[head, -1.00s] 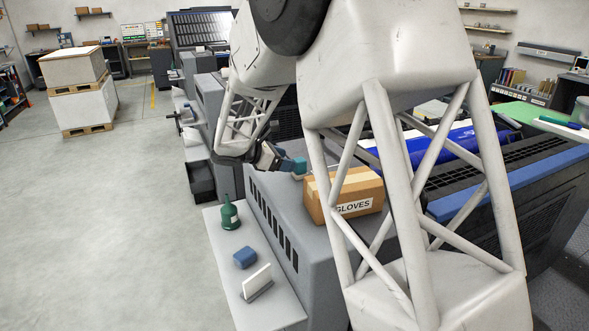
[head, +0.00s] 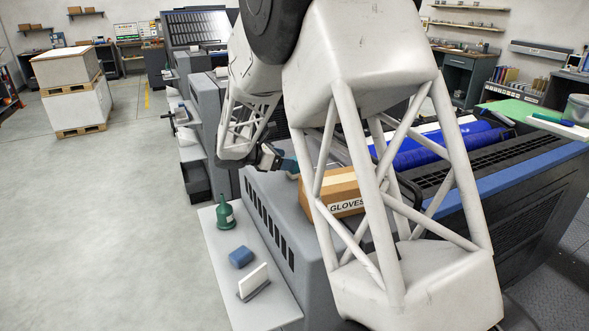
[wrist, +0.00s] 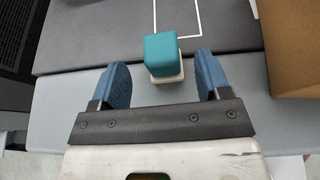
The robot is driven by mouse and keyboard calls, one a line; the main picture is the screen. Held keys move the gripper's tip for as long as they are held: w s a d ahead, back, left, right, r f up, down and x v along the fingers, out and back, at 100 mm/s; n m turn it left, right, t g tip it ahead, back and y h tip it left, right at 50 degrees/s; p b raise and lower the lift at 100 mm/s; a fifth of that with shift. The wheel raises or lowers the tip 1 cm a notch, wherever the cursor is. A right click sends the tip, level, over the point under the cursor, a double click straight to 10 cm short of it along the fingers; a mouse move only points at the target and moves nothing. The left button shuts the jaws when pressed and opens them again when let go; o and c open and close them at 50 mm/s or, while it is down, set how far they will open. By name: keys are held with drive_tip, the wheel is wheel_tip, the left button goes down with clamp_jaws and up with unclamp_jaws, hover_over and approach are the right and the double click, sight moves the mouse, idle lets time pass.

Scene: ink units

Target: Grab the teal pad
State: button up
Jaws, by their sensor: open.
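The teal pad (wrist: 161,50) is a small teal block on a cream base, seen in the wrist view. It stands on the grey surface near a white outline. My gripper (wrist: 162,74) is open, with one blue finger on each side of the picture and the pad ahead between the fingertips. Gaps show on both sides of the pad, so the fingers do not hold it. In the head view my gripper (head: 276,158) is low over the grey machine top, and the arm partly hides the area around the pad.
A cardboard box marked GLOVES (head: 346,205) stands close to the right of my gripper; its side also shows in the wrist view (wrist: 292,48). On the lower shelf (head: 262,307) are a green bottle (head: 225,215), a blue block (head: 240,257) and a white card in a holder (head: 254,281).

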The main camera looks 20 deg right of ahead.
idle(0.3)
drive_tip(key=shift+x, duration=2.65)
drive_tip(key=c, duration=1)
drive_tip(key=shift+r, duration=0.1)
drive_tip(key=shift+r, duration=4.95)
